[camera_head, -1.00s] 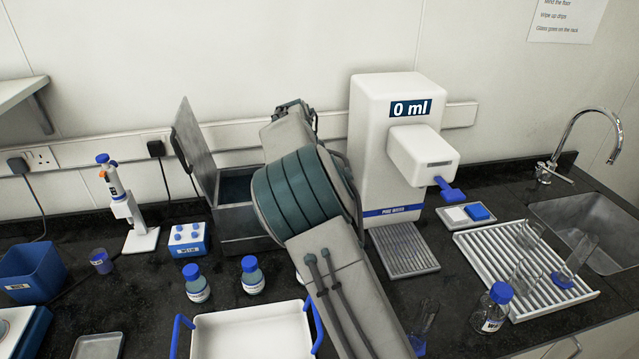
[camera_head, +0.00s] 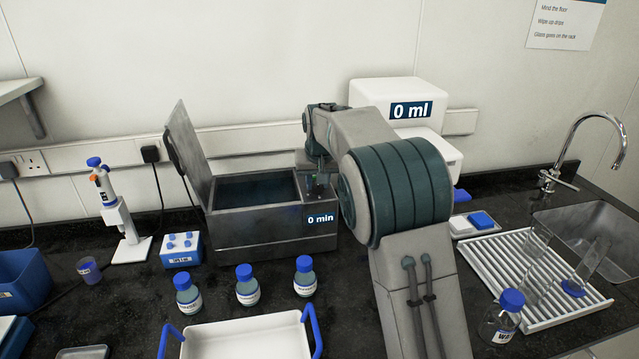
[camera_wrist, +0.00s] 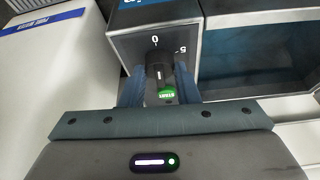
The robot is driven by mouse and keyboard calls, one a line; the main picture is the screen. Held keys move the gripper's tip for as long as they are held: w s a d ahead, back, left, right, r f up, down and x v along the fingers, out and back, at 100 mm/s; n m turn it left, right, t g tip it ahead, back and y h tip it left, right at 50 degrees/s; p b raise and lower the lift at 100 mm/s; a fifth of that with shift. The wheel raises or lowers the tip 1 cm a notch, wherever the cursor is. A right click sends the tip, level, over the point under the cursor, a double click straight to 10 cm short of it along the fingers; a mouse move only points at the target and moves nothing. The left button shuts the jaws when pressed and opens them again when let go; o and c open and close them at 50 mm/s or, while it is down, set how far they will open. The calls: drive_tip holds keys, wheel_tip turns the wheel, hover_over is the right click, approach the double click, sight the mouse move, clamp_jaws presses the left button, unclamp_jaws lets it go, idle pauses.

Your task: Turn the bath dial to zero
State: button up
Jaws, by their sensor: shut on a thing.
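The grey metal water bath (camera_head: 260,232) stands at the back with its lid raised and dark liquid inside. Its front display reads "0 min". The black dial (camera_wrist: 154,66) is on the bath's panel in the wrist view, with a printed "0" above it, a "5" to its right and a green START button (camera_wrist: 167,93) by it. My gripper (camera_wrist: 157,84) is shut on the dial, a finger on each side. The dial's upper end lies near the "0". In the head view my gripper (camera_head: 316,178) is at the bath's right end, and the dial is mostly hidden there.
The white water dispenser (camera_head: 380,93), reading "0 ml", stands behind my arm. Several blue-capped bottles (camera_head: 246,288) and a white tray (camera_head: 245,340) stand in front of the bath. A pipette stand (camera_head: 130,235) is left; a drying rack (camera_head: 535,285) and sink are right.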

drive_tip(key=shift+r+n, duration=0.1)
drive_tip(key=shift+n, duration=0.3)
drive_tip(key=o, duration=1)
drive_tip(key=shift+c, duration=0.2)
drive_tip(key=b+v, duration=0.1)
drive_tip(key=v, duration=1.2)
drive_tip(key=shift+d+r, duration=0.25)
drive_tip(key=shift+r, duration=0.1)
